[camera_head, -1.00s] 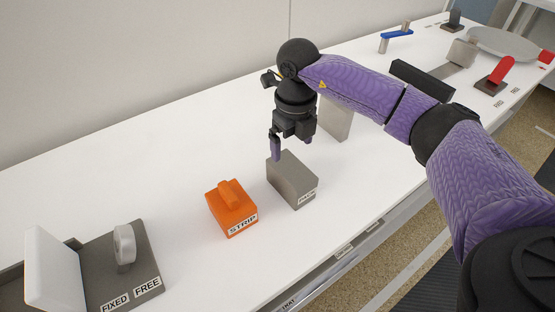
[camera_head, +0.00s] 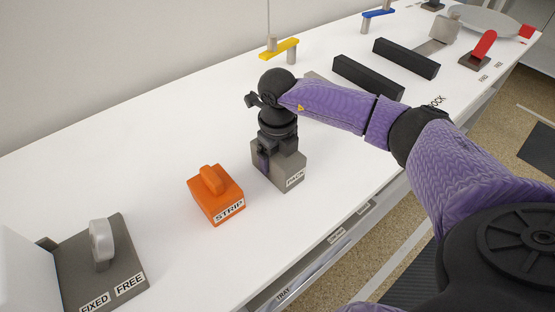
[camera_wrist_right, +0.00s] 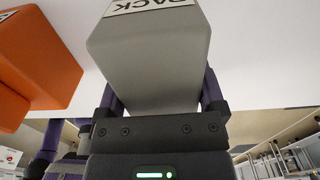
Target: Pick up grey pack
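The grey pack (camera_head: 290,179), a block with a PACK label on its front, stands on the white table right of the orange strip block. My right gripper (camera_head: 275,158) is down over it, one finger showing along its left side in the head view. In the right wrist view the pack (camera_wrist_right: 150,62) fills the space between the two fingers (camera_wrist_right: 162,95), which lie close along its sides. Whether they press on it I cannot tell. No gap shows between pack and table. My left gripper is in neither view.
The orange STRIP block (camera_head: 214,196) stands close to the left of the pack. A grey FIXED/FREE fixture (camera_head: 105,258) is at the lower left. Black bars (camera_head: 368,78), a yellow-topped post (camera_head: 280,48) and a red lever (camera_head: 483,46) are farther right. White table (camera_head: 110,160) behind the pack is clear.

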